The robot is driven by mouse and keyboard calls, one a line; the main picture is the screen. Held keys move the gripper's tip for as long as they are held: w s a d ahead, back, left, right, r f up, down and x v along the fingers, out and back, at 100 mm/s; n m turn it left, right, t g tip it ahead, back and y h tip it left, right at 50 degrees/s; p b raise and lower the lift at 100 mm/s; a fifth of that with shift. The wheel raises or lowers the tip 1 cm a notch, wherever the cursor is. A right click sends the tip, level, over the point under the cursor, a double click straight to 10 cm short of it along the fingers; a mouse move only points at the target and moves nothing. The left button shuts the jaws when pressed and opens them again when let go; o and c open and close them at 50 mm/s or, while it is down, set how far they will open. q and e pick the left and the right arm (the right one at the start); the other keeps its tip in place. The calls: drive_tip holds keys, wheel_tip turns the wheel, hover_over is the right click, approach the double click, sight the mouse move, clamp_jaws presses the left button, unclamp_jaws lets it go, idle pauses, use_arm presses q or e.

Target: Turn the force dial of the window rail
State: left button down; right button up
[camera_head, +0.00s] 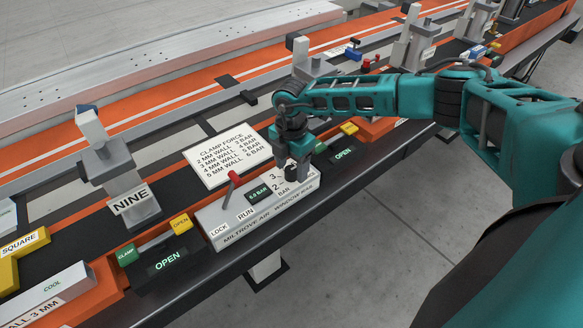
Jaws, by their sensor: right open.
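The window rail's control box (238,222) is grey and stands on the near edge of the jig, with a label on its front. Its top has a red-tipped lever (233,177) beside the words LOCK and RUN. A small dark display (258,193) seems to read 6.0 BAR, but the digits are tiny. The force dial (291,170) is at the box's right end, with 3, 2 and BAR printed near it. My right gripper (293,160) points down over the dial and hides most of it. It is open; I cannot tell whether it touches the dial.
A white clamp force sign (226,155) lists wall thicknesses and bar values behind the box. Green-lit OPEN panels (168,260) flank the box, with clamp buttons. A grey clamp marked NINE (130,198) stands to the left.

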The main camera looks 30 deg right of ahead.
drive_tip(key=shift+f, duration=0.55)
drive_tip(key=c, duration=1)
